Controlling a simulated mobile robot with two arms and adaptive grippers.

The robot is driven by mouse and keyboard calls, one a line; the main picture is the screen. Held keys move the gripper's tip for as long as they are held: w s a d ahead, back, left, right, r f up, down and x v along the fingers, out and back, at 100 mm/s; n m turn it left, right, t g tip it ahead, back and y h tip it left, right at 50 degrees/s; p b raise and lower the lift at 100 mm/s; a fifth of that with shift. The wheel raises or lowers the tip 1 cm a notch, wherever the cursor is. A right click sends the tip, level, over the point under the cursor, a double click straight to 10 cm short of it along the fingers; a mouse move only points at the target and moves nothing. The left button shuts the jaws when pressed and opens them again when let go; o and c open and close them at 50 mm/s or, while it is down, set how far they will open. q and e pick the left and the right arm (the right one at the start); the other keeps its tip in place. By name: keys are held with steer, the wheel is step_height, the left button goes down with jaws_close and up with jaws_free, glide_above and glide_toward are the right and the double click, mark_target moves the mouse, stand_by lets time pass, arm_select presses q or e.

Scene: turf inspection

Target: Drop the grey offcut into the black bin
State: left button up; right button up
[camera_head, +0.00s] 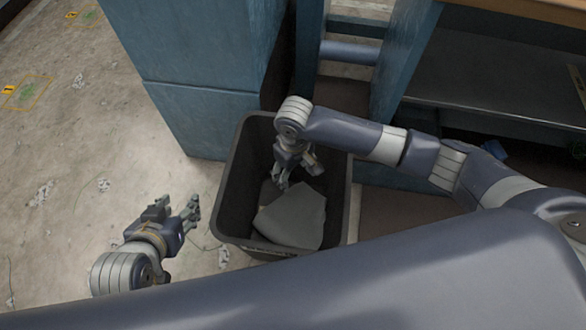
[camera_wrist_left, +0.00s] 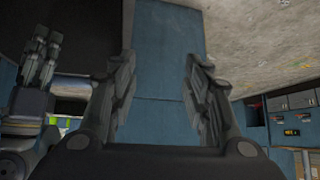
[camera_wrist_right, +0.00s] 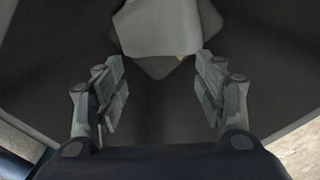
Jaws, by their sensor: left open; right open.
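The black bin (camera_head: 231,190) stands on the floor at the middle of the head view. A grey offcut (camera_head: 291,217) lies inside it, leaning towards the near wall. Another greyish piece shows beside it, partly hidden. My right gripper (camera_head: 296,178) reaches down into the bin over the offcut. In the right wrist view its fingers (camera_wrist_right: 160,95) are apart with nothing between them, and the grey offcut (camera_wrist_right: 160,28) lies beyond the fingertips. My left gripper (camera_head: 182,207) is open and empty, to the left of the bin over the floor.
A blue cabinet (camera_head: 195,90) stands directly behind the bin. A bench with a grey shelf (camera_head: 500,80) is at the upper right. The concrete floor (camera_head: 80,150) at left is mostly clear, with scattered debris and yellow markings.

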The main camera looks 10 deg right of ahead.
arm_select(q)
steer(key=shift+s, duration=0.2)
arm_select(e)
steer(key=shift+o, duration=0.2)
arm_select(q)
steer(key=s+a+f+g+y+p, duration=0.1)
steer(key=s+a+g+p, duration=0.15)
steer(key=s, duration=0.25)
steer(key=s+a+f+g+p, duration=0.1)
steer(key=s+g, duration=0.2)
steer(key=s, duration=0.3)
steer(key=p+x, duration=0.3)
steer(key=x, duration=0.6)
steer(key=shift+s+d+f, duration=0.2)
steer(key=shift+d+f, duration=0.1)
steer(key=shift+f, duration=0.05)
arm_select(e)
steer(key=shift+r, duration=2.75)
step_height(320, 180, up, 12)
